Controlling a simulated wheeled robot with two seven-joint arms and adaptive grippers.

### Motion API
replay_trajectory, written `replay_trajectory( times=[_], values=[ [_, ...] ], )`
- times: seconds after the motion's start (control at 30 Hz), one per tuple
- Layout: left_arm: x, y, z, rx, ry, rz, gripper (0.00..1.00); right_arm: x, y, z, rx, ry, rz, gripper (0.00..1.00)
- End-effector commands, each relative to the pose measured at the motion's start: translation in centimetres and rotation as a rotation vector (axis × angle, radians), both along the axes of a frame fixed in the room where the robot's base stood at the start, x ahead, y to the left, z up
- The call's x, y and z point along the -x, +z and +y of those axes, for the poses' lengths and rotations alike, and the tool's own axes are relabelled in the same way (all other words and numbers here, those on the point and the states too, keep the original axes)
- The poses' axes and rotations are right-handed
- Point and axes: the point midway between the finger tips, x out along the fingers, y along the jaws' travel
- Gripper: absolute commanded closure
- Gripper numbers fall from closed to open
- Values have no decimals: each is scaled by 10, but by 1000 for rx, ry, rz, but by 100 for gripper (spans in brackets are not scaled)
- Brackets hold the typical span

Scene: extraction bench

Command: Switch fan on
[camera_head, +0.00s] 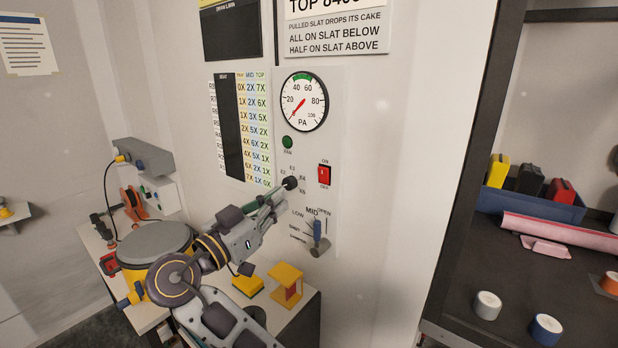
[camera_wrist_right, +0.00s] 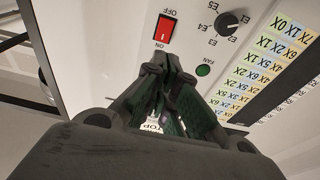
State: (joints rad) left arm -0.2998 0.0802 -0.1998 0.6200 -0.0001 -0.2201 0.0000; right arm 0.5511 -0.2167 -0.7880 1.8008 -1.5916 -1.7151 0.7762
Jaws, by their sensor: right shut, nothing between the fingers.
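The red rocker switch (camera_head: 324,175) sits on the white wall panel, with ON printed above it and OFF below. It also shows in the right wrist view (camera_wrist_right: 165,34), turned upside down there. A round green FAN lamp (camera_head: 288,142) is up and left of the switch; I cannot tell whether it is lit. My right gripper (camera_head: 276,197) is shut and empty. Its fingertips are in front of the panel, below and left of the switch in the head view, close to the black rotary knob. Contact with the panel cannot be told. My left gripper is out of view.
The black knob (camera_head: 290,183) with E labels is left of the switch. A lever (camera_head: 319,240) marked LOW, MID and OPEN is below. The PA gauge (camera_head: 304,101) is above. A dark shelf unit (camera_head: 460,235) stands at right.

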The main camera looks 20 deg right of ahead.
Motion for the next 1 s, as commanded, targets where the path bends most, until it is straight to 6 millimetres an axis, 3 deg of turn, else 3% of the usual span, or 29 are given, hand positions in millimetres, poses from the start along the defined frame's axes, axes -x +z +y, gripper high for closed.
replay_trajectory(
  times=[0.27, 1.0],
  values=[
    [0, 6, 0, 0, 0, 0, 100, -8, 3, -10, 1, -1, 0, 100],
    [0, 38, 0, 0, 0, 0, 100, -62, 18, -79, 2, -1, 1, 100]
  ],
)
